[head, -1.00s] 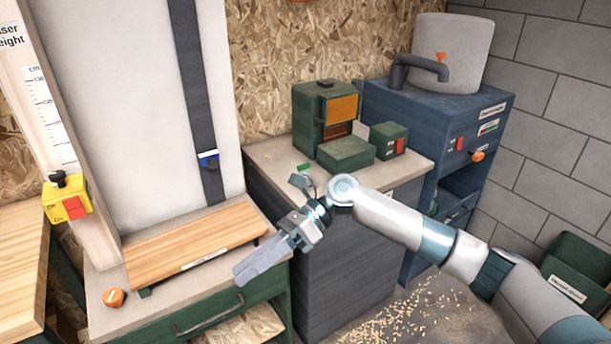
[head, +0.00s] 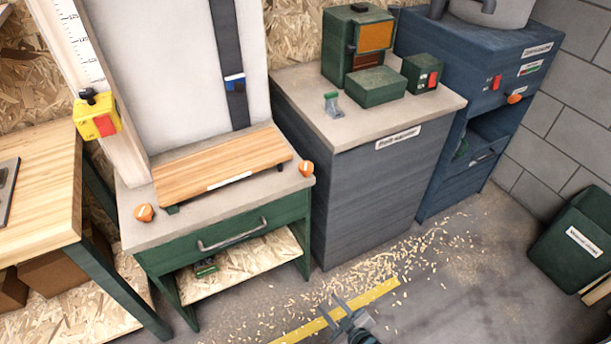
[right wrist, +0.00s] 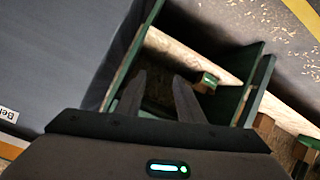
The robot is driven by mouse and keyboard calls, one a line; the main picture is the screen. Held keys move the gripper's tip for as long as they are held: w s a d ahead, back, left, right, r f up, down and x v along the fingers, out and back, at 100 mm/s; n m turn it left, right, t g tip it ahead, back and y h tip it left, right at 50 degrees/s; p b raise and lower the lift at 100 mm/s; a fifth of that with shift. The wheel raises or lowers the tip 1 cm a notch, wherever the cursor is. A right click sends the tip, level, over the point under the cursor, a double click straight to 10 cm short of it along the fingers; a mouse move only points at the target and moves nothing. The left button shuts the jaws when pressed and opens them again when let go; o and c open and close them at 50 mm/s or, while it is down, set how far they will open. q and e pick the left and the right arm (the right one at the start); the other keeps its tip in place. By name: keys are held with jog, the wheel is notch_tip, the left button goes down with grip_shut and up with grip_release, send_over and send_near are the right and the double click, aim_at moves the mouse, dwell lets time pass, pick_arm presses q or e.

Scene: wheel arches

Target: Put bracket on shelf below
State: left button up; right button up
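One grey bracket with a green top (head: 333,104) stands on the grey cabinet. A small, mostly green piece (head: 206,268) lies near the front of the chipboard shelf (head: 252,258) under the green workbench (head: 235,228); I cannot tell if it is a bracket too. My right gripper (head: 352,312) is at the bottom edge of the head view, over the floor, away from the shelf. In the right wrist view its two fingers (right wrist: 160,82) are apart, with nothing seen between them. My left gripper is not in view.
A wooden board (head: 225,165) and two orange knobs are on the workbench. The grey cabinet (head: 365,180) stands right of it, carrying green machine boxes. A wooden table (head: 40,195) is at left. The floor in front has shavings and a yellow line.

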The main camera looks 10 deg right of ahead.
jog(key=s+d+f+m+g+h, duration=0.1)
jog(key=s+f+m+g, duration=0.1)
jog(key=s+f, duration=0.5)
jog(key=s+d+f+m+g+h, duration=0.1)
jog(key=s+f, duration=0.5)
jog(key=s, duration=0.9)
jog(key=shift+d+f+m+g+h, duration=0.3)
jog(key=shift+d+f+m+g, duration=0.15)
jog(key=shift+m+g, duration=0.65)
jog(key=shift+s, duration=0.1)
